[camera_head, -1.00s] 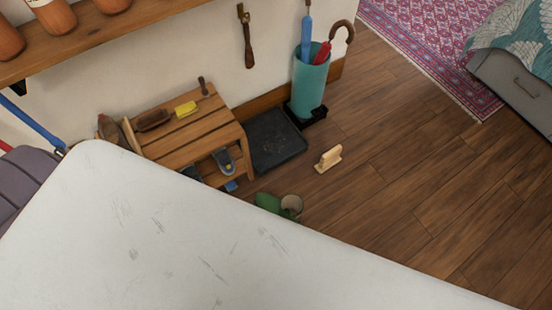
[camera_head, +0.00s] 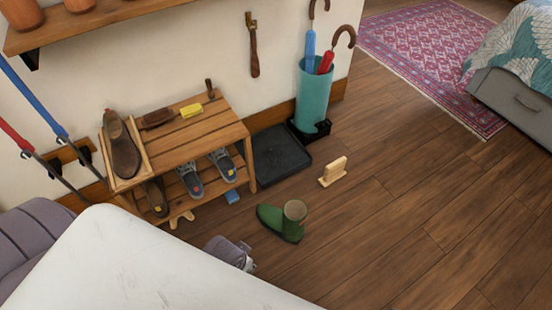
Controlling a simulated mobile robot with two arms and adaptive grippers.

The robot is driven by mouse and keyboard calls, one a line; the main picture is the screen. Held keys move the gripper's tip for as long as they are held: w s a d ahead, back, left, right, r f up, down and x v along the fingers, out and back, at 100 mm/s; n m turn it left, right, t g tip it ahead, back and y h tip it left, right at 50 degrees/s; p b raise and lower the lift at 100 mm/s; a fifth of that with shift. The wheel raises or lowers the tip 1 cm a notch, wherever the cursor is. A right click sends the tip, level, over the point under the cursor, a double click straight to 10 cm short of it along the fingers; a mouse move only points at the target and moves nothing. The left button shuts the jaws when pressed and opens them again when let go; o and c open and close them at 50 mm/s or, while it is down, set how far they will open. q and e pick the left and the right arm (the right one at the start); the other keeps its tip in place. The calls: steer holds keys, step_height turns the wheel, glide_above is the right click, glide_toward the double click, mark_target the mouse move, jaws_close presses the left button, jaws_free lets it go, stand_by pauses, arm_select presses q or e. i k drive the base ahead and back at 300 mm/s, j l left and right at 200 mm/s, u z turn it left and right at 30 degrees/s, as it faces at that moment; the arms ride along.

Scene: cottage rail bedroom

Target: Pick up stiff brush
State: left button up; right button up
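A dark brown brush (camera_head: 157,118) lies on the top of the wooden shoe rack (camera_head: 222,124), left of a yellow block (camera_head: 191,111). It looks like the stiff brush, but its bristles are too small to make out. A brown long-handled item (camera_head: 253,45) hangs on the wall above; I cannot tell whether it is a brush.
A brown shoe (camera_head: 122,150) stands at the rack's left end. Floor at right is clear.

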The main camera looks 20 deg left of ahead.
mark_target(336, 171)
steer(key=i+l, duration=0.2)
steer(key=i, duration=0.25)
steer(key=i+l+z, duration=0.1)
steer(key=i, duration=0.35)
steer(key=l, duration=0.1)
